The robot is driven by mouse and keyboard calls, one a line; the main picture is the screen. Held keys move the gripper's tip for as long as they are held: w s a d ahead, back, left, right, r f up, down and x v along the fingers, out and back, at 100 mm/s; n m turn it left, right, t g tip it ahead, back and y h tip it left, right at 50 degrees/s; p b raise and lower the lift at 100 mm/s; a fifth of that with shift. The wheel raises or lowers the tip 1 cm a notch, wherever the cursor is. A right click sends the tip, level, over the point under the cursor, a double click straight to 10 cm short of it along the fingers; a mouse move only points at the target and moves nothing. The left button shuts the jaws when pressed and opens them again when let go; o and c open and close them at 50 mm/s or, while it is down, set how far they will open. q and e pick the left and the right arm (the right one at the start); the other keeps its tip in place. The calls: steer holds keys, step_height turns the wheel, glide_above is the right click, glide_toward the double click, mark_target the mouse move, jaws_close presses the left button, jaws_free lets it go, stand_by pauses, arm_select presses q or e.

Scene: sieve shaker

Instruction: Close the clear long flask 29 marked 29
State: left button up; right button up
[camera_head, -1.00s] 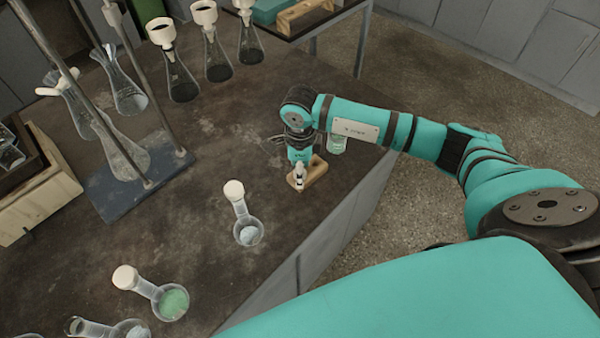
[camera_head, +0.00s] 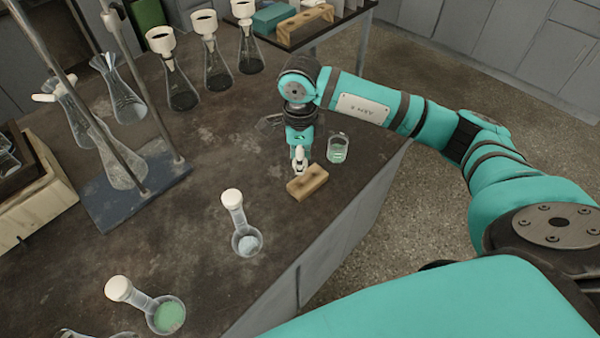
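Long-necked clear flasks lie along the front left of the bench. One with a white cap (camera_head: 232,198) holds pale blue matter in its bulb (camera_head: 247,241). Another with a white cap (camera_head: 118,288) holds green matter (camera_head: 167,316). A third flask (camera_head: 72,334) is cut off at the lower left edge; its mouth is not clear now. No 29 mark is readable. My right gripper (camera_head: 299,164) points down just behind a small wooden block (camera_head: 308,181). Something whitish shows at its fingertips; I cannot tell fingers from a held piece. My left gripper is out of view.
A beaker (camera_head: 338,148) with green liquid stands right of my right gripper. Conical flasks with white funnels (camera_head: 180,85) stand at the back. A stand with a blue base (camera_head: 135,200) and a wooden crate (camera_head: 35,205) are left.

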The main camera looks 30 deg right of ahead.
steer(key=shift+r, duration=1.1)
steer(key=n, duration=0.2)
steer(key=s, duration=0.1)
steer(key=shift+a+r+n, duration=0.25)
steer(key=shift+a+n, duration=0.1)
steer(key=shift+n, duration=0.05)
steer(key=s+a+r+n, duration=0.1)
steer(key=s+n, duration=0.3)
steer(key=n, duration=0.6)
steer(key=s+a+r+n, duration=0.2)
steer(key=s+n, duration=0.3)
steer(key=n, duration=0.6)
steer(key=shift+s+a, duration=0.3)
steer(key=shift+a, duration=0.1)
steer(key=shift+s, duration=0.1)
